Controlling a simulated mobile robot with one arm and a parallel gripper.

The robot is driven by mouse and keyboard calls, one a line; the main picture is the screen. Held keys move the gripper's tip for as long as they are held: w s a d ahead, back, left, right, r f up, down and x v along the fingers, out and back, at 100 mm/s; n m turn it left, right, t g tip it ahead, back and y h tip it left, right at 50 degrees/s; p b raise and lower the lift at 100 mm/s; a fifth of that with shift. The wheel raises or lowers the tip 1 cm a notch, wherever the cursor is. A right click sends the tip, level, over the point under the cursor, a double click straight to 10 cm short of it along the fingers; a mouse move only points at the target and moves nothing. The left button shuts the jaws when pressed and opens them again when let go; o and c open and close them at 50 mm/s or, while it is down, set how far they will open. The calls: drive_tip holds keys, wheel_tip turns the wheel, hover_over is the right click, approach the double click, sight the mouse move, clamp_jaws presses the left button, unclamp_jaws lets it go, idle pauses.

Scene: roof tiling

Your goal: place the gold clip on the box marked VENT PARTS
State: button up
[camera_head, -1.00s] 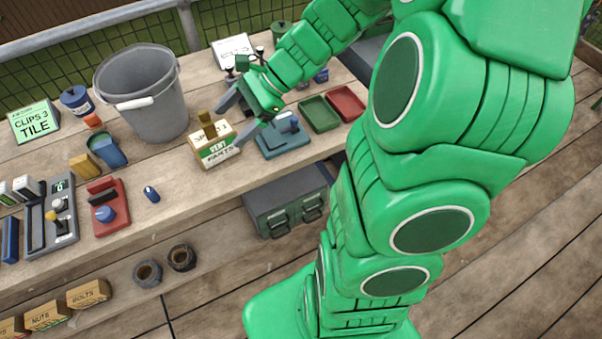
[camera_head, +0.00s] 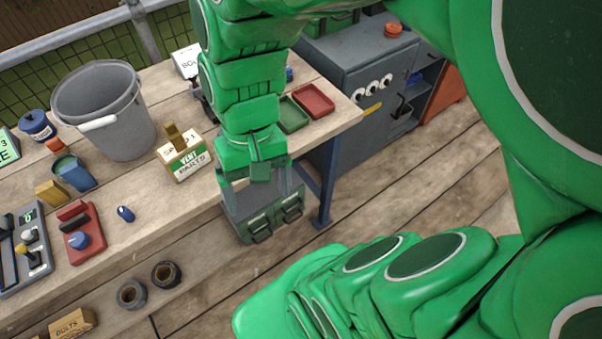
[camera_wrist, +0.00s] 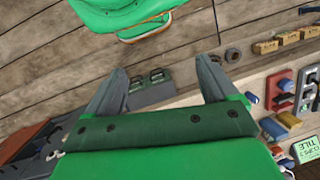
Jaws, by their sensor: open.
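The box marked VENT PARTS (camera_head: 190,163) stands on the bench, a tan carton with a green and white label. The gold clip (camera_head: 175,136) stands upright on top of this box, apart from my gripper. My gripper (camera_head: 264,207) is to the right of the box, pointing down by the bench's front edge, above the dark green toolbox. In the wrist view my gripper (camera_wrist: 160,66) shows its two grey fingers spread wide with nothing between them. The clip and the VENT PARTS box cannot be made out in the wrist view.
A grey bucket (camera_head: 112,118) stands behind and left of the box. Green (camera_head: 291,114) and red (camera_head: 314,101) trays lie to the right. The dark green toolbox (camera_head: 262,222) sits below the bench edge. A grey cabinet (camera_head: 362,75) stands beyond the bench's right end.

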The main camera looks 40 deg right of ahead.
drive_tip(key=shift+n+t+h, duration=0.3)
drive_tip(key=shift+n+h, duration=0.6)
drive_tip(key=s+d, duration=0.1)
drive_tip(key=s+d+r, duration=0.1)
drive_tip(key=d, duration=0.1)
drive_tip(key=shift+s+r, duration=0.2)
